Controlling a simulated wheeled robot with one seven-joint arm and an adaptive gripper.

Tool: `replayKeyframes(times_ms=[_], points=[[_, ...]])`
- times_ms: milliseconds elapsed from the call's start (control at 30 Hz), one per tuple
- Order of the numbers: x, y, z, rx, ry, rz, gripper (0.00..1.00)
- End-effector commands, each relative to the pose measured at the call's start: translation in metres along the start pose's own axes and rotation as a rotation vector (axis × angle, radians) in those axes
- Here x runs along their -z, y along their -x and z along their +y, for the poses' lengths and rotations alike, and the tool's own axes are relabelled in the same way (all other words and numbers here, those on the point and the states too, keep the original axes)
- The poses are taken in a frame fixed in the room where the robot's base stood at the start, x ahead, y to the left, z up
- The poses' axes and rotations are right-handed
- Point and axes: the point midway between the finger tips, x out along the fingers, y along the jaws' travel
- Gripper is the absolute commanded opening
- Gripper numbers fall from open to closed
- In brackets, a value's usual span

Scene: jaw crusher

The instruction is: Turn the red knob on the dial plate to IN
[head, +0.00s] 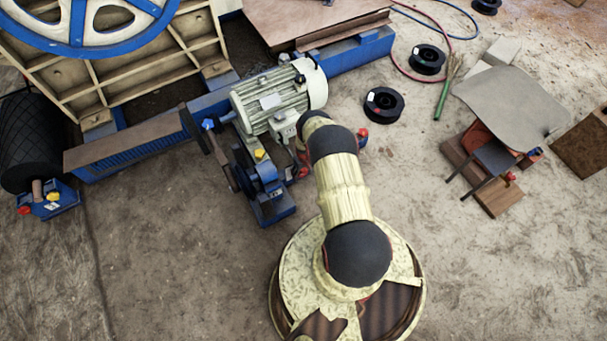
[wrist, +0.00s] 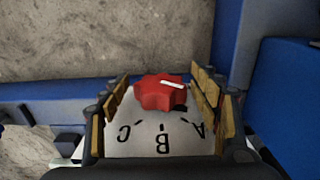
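In the wrist view, a red lobed knob (wrist: 160,93) with a white pointer line sits on a pale dial plate (wrist: 150,143). The line points to the picture's right, slightly down. The plate carries the letters A, B and C, upside down here; no IN mark is legible. My gripper (wrist: 162,90) is open, with one finger left and one right of the knob. A gap shows left of the knob; whether the right finger touches it I cannot tell. In the head view my arm hides much of the gripper and this plate cannot be made out.
In the head view, a grey motor (head: 278,100) and a blue machine base (head: 272,207) stand close to my arm. Another red knob (head: 24,210) sits far left and one (head: 510,177) at right. Black spools (head: 383,105) lie on the floor. The front left floor is clear.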

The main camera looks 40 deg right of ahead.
Motion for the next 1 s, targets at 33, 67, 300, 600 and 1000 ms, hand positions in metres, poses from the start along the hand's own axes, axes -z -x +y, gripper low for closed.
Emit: replayKeyframes(times_ms=[33,67,300,600,1000], points=[[-0.0001,0.0,0.0,0.0,0.0,0.0,0.58],[-0.0001,0.0,0.0,0.0,0.0,0.0,0.56],[-0.0002,0.0,0.0,0.0,0.0,0.0,0.43],[-0.0002,-0.0001,-0.0001,0.0,0.0,0.0,0.26],[-0.0026,-0.0009,-0.0006,-0.045,0.001,-0.01,0.2]])
